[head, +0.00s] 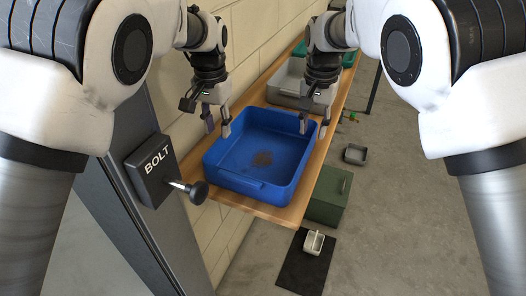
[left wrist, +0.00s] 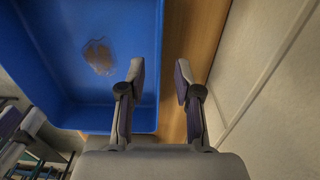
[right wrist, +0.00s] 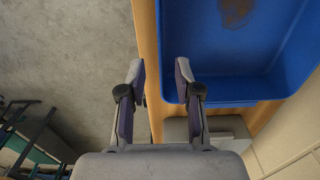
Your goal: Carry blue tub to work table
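The blue tub (head: 243,169) sits upright on a wooden shelf (head: 287,211) along the wall, with a brown stain on its floor. My left gripper (head: 217,129) is open at the tub's far left wall. In the left wrist view its fingers (left wrist: 160,84) stand apart, one over the tub's edge and one over the wood outside. My right gripper (head: 313,126) is open at the tub's far right corner. In the right wrist view its fingers (right wrist: 160,82) straddle the tub's right wall, with a gap between them. The work table is not identifiable in these views.
A grey bin (head: 289,84) stands behind the tub on the shelf, with a green one (head: 348,59) further back. A black BOLT box (head: 153,168) with a knob juts out at left.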

